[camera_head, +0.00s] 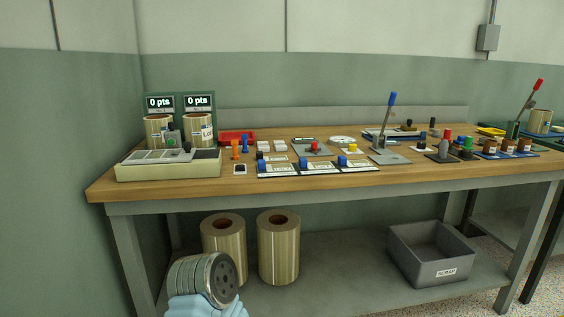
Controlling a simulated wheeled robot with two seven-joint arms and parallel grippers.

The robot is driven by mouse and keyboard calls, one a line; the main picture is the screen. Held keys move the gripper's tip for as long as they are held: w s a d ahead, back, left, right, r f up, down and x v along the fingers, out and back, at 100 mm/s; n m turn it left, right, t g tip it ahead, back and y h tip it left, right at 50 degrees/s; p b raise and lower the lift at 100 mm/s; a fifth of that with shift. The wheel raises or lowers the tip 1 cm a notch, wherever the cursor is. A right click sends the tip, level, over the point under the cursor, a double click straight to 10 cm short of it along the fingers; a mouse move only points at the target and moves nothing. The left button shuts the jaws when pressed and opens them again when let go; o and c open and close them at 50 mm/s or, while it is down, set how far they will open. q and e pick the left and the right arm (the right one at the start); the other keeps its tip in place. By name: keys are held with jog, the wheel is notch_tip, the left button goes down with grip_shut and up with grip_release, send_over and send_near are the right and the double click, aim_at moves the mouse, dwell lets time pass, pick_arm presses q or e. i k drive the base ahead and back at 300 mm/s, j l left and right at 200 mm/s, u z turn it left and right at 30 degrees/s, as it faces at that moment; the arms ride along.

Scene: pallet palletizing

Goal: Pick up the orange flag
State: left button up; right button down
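A small orange upright piece (236,149) stands on the left part of the wooden workbench (330,180), beside a similar blue piece (245,144). It is the only clearly orange thing that I can make out, and it is too small to tell whether it is a flag. No gripper fingers show in the head view. A grey round part with a light blue section below it is at the bottom left, well in front of and below the orange piece.
Two rolls (278,250) and a grey scrap bin (435,262) are on the lower shelf.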

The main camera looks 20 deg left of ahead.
aim_at(234, 143)
jog(key=u, duration=1.05)
